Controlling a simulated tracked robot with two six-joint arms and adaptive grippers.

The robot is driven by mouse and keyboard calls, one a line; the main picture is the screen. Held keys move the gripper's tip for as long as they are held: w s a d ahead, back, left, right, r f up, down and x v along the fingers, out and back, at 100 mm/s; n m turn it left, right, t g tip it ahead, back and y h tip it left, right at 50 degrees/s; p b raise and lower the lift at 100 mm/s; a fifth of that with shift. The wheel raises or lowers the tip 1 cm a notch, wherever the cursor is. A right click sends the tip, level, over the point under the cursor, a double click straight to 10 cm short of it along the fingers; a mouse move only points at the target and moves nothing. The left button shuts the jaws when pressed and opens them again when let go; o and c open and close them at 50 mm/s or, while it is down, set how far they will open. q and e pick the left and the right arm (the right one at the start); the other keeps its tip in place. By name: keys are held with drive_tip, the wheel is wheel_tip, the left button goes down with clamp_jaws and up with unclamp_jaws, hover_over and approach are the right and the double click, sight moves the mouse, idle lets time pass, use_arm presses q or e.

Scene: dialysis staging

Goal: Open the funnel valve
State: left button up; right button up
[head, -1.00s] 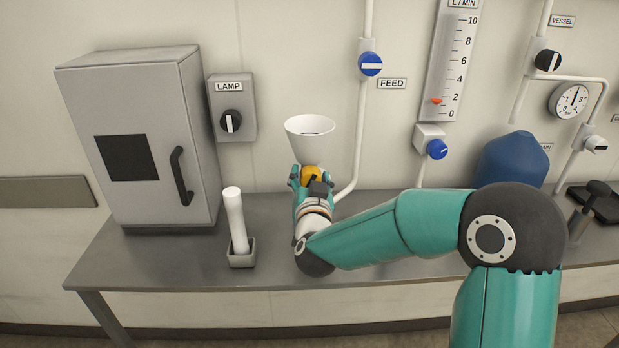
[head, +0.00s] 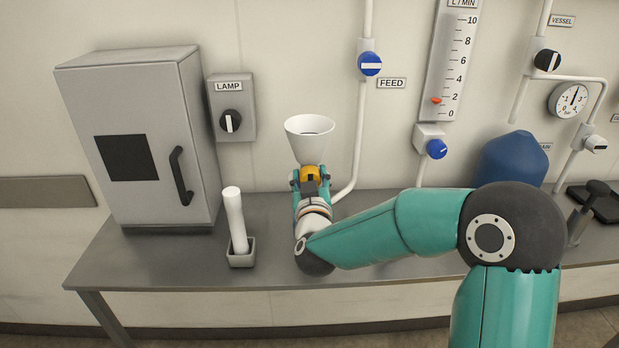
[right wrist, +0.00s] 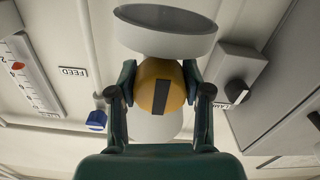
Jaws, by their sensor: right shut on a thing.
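The white funnel (head: 309,140) stands over the bench in front of the wall, and its wide cup also shows in the right wrist view (right wrist: 165,38). Its yellow-orange valve knob (right wrist: 160,86) has a dark bar marking that stands nearly upright in the right wrist view, tilted slightly. My right gripper (head: 310,176) is shut on this knob, one finger on each side, just below the cup. In the right wrist view (right wrist: 160,92) both fingers touch the knob's sides. My left gripper is in neither view.
A grey cabinet (head: 140,130) and a lamp switch (head: 231,118) are left of the funnel. A white cylinder stands in a small holder (head: 241,256) on the bench. The feed valve (head: 370,64) and its pipe are close on the right. A blue vessel (head: 510,160) is further right.

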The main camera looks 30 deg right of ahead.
drive_tip(key=o, duration=1.2)
drive_tip(key=shift+c, duration=0.2)
drive_tip(key=v, duration=1.2)
